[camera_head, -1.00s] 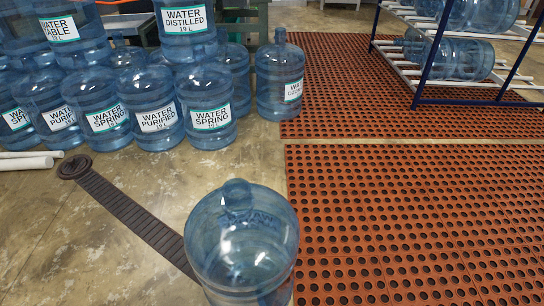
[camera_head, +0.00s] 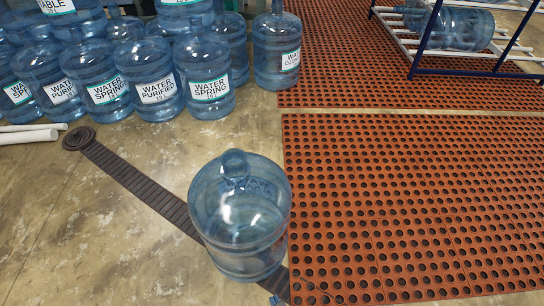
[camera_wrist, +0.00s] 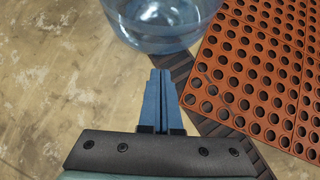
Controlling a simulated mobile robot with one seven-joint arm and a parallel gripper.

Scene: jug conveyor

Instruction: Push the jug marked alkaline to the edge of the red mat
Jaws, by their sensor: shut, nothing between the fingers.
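A clear blue jug (camera_head: 240,215) stands upright on the floor in the head view, beside the left edge of the red mat (camera_head: 400,210). Its label is on the far side and shows only faintly through the plastic, so I cannot read it for sure. The lower part of the jug (camera_wrist: 160,25) shows at the top of the wrist view, with the mat (camera_wrist: 262,75) to its right. My gripper (camera_wrist: 161,72) is shut and empty, its tips just short of the jug's base; I cannot tell if they touch. In the head view, only a blue bit shows at the bottom edge.
Several stacked jugs (camera_head: 155,80) stand at the back left. A blue-framed rack (camera_head: 415,45) stands at the back right. The mat's middle is clear.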

